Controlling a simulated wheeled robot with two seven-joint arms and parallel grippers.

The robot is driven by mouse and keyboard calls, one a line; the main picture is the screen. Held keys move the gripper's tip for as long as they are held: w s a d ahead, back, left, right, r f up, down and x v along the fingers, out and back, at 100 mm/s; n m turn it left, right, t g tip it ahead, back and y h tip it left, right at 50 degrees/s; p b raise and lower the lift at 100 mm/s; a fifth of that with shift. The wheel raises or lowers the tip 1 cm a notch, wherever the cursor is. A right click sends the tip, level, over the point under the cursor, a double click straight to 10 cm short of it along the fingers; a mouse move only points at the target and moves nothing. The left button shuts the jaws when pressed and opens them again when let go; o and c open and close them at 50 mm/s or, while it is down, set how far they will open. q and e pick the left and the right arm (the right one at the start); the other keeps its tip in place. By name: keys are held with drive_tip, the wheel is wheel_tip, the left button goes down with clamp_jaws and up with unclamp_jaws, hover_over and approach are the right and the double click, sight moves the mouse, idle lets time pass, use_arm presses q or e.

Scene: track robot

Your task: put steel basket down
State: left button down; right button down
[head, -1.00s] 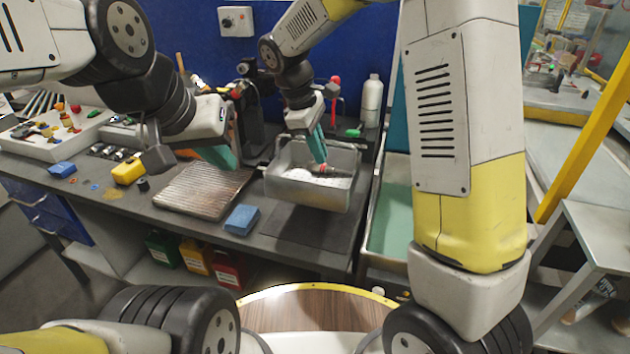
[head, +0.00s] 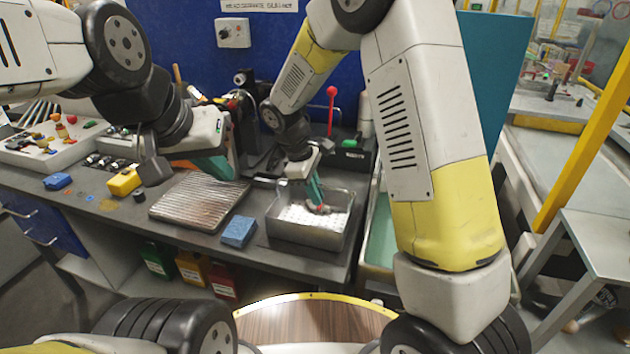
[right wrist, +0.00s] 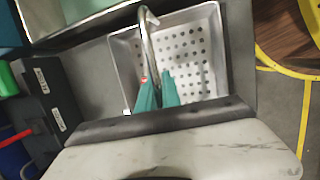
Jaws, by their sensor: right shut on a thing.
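The steel basket (head: 308,236) is a shallow metal pan with a perforated bottom. It sits level at the front of the workbench, on or just above the dark mat (head: 262,241); I cannot tell if it touches. My right gripper (head: 318,203) is over the basket, shut on its curved handle, which rises between the fingers. The right wrist view also shows the basket (right wrist: 205,60) and my right gripper (right wrist: 157,90) at the handle. My left gripper (head: 228,168) hangs above the ribbed metal tray, apart from the basket; its finger gap is unclear.
The ribbed metal tray (head: 190,205) and a blue sponge (head: 239,231) lie left of the basket. A green-bottomed sink (head: 381,235) is close on its right. A dark bin (head: 352,158) and a red-knobbed lever (head: 331,95) stand behind. The workbench (head: 240,255) edge is just in front.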

drive_tip(key=c, duration=1.5)
unclamp_jaws()
drive_tip(key=shift+c, duration=0.2)
drive_tip(key=w+v, duration=0.1)
drive_tip(key=v, duration=1.1)
drive_tip(key=s+d+r+m+t+y, duration=0.2)
drive_tip(key=s+d+r+m+y, duration=0.3)
drive_tip(key=s+d+r, duration=0.45)
drive_tip(key=s+d+m+t, duration=0.3)
drive_tip(key=s+d+m, duration=0.3)
drive_tip(key=s, duration=0.5)
drive_tip(key=shift+d+m+y, duration=0.3)
drive_tip(key=shift+d+m, duration=0.05)
drive_tip(key=shift+m, duration=0.95)
